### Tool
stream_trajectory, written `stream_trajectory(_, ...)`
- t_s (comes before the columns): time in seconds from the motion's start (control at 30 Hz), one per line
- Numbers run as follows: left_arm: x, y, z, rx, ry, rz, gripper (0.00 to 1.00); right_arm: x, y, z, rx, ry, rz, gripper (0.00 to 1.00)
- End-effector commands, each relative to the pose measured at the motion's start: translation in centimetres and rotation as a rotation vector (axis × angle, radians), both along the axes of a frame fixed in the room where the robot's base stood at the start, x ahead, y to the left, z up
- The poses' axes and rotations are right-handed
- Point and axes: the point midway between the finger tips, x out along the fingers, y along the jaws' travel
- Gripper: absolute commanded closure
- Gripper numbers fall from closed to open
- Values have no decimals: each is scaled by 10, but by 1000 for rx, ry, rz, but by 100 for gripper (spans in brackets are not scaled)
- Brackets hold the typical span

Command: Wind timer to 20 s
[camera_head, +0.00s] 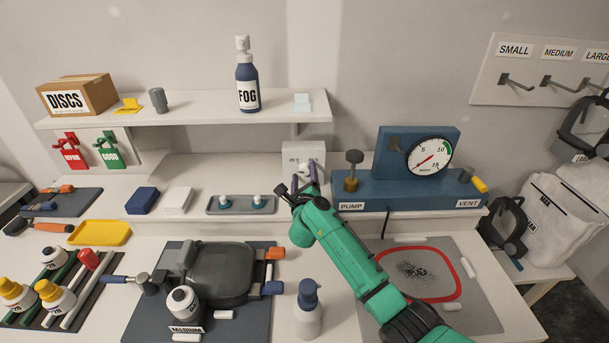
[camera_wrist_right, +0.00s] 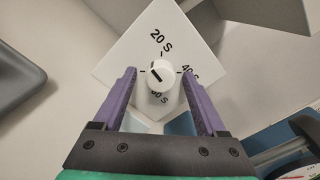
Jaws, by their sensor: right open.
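The timer (camera_head: 317,151) is a white box at the back of the bench below the shelf. In the right wrist view its white face (camera_wrist_right: 190,40) carries the labels 20 S, 40 S and 60 S around a round white knob (camera_wrist_right: 161,75). The knob has a short dark mark on the left part of its face; I cannot tell exactly which label it points to. My right gripper (camera_head: 305,185) is at the timer's front. In the right wrist view its open purple fingers (camera_wrist_right: 160,76) stand on either side of the knob, with gaps visible. My left gripper is out of view.
A blue pump and vent unit (camera_head: 405,190) with a round gauge (camera_head: 429,157) stands just right of the timer. A grey tray (camera_head: 213,207) lies to its left. The shelf (camera_head: 200,115) overhangs behind, bearing a FOG bottle (camera_head: 247,82). A pump bottle (camera_head: 308,315) stands in front.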

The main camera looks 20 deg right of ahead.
Motion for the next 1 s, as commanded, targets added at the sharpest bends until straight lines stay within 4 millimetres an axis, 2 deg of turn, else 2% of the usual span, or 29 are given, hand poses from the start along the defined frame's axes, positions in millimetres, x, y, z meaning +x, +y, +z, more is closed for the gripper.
stream_trajectory(0.1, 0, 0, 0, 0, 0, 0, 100, 0, 0, 0, 1, 0, 0, 26)
stream_trajectory(0.3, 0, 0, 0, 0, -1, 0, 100, 0, 0, 0, 1, 0, 0, 100)
stream_trajectory(1.0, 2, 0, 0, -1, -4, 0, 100, -1, 0, 0, 6, -1, 0, 100)
